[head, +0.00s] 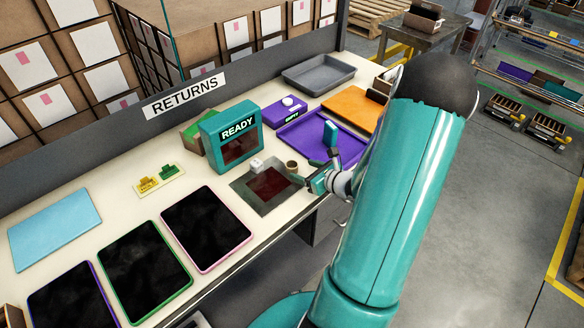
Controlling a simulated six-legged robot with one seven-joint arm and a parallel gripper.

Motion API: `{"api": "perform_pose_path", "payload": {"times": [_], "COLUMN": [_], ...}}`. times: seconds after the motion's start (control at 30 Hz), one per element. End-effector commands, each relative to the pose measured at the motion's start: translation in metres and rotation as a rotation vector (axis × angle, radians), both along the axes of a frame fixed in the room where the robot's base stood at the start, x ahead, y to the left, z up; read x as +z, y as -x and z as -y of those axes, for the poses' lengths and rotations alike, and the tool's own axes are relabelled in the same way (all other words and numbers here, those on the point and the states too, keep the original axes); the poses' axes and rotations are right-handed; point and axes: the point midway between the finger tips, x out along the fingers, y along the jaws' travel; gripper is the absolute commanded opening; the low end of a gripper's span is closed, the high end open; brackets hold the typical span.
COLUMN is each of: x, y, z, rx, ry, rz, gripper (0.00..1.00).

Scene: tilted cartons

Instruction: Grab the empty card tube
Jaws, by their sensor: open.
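A small brown card tube (291,166) stands on the worktable, at the right edge of a grey plate with a dark reddish window (262,207). It looks upright and open at the top. My gripper (303,181) is open, low over the table just in front of and to the right of the tube. Its fingers look close to the tube, but I cannot tell whether they touch it. My large teal arm hides the table's right part.
A purple tray (287,139) lies behind my gripper, with an orange board (350,104) beyond. Dark tablets (206,229) cover the left front.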

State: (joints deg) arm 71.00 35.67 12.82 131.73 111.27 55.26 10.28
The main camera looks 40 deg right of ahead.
Motion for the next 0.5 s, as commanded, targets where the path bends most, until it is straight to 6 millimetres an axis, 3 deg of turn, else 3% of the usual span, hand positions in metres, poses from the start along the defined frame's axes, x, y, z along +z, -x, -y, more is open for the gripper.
{"api": "perform_pose_path", "payload": {"times": [0.23, 0.5], "x": [-0.014, -0.016], "y": [-0.035, -0.041], "z": [-0.005, -0.004], "rx": [0.003, 0.001], "ry": [-0.002, -0.001], "rz": [0.001, 0.0], "gripper": [0.65, 0.65]}}
